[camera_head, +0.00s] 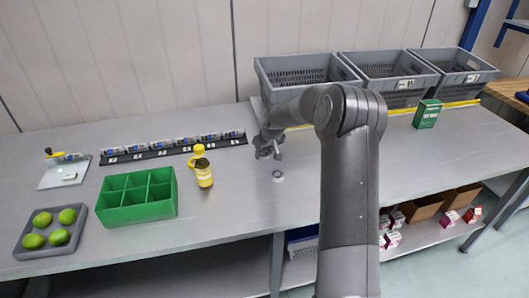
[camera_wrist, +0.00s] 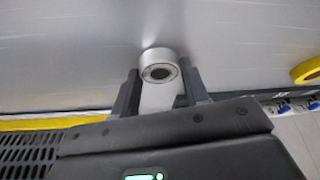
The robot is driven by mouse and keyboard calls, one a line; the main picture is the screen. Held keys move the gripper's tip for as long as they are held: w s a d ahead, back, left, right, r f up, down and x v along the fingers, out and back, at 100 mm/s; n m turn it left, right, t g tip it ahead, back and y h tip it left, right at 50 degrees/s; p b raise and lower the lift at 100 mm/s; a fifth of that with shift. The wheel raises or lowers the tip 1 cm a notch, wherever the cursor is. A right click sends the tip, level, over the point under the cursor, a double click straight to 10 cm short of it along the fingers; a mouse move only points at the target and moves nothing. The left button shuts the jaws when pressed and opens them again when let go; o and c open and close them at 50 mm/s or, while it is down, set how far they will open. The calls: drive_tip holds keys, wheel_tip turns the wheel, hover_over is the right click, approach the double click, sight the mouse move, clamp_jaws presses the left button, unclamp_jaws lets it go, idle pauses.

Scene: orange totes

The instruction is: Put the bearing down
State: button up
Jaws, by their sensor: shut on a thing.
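My gripper (camera_head: 268,150) is over the middle of the table, its fingers shut on the bearing. In the wrist view, the bearing (camera_wrist: 160,73) shows as a pale metal ring with a dark bore, at the tips of my gripper's fingers (camera_wrist: 160,92). A pale body runs from it between the fingers. In the head view, a small grey ring (camera_head: 278,174) lies on the tabletop just below the gripper, with a visible gap. I cannot tell whether this ring is in the wrist view. The held part is mostly hidden in the head view.
The grey table (camera_head: 330,185) is clear around the gripper. A yellow bottle (camera_head: 203,174) and a green divided bin (camera_head: 137,212) stand to the left. A dark rack (camera_head: 172,150) holds several small parts. Grey crates (camera_head: 300,72) line the back; a green box (camera_head: 427,113) stands right.

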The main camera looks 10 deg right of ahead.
drive_tip(key=shift+f, duration=0.1)
drive_tip(key=o, duration=1)
